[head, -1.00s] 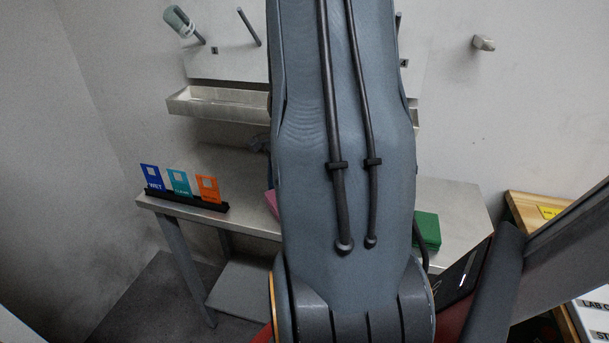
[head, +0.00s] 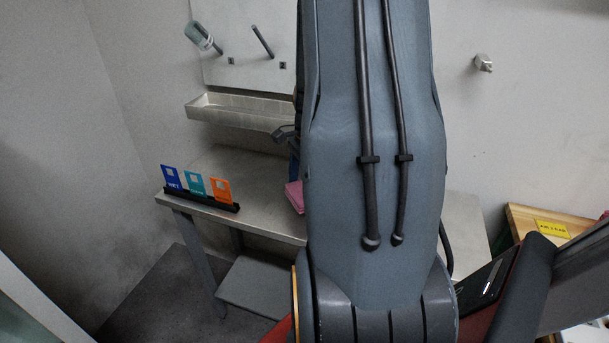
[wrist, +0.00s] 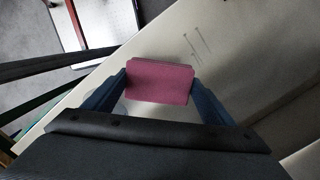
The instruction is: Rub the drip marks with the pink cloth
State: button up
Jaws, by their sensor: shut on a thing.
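The pink cloth (wrist: 158,82) is a folded pad held between the two blue fingers of my gripper (wrist: 160,92) in the wrist view. In the head view a part of the pink cloth (head: 295,197) shows beside my arm, over the bench; my arm hides the rest. The drip marks (wrist: 197,47) are thin grey streaks on the pale bench top, just beyond the cloth in the wrist view. The cloth is apart from them in that picture. Whether the cloth touches the bench is unclear. The marks are not visible in the head view.
The metal bench (head: 260,222) has a rack of blue, teal and orange cards (head: 196,187) at its left end. A metal trough (head: 240,111) and pegs are on the wall behind. A wooden-topped unit (head: 545,222) stands at right.

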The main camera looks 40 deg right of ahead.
jog(key=shift+r+p, duration=1)
jog(key=shift+r, duration=0.35)
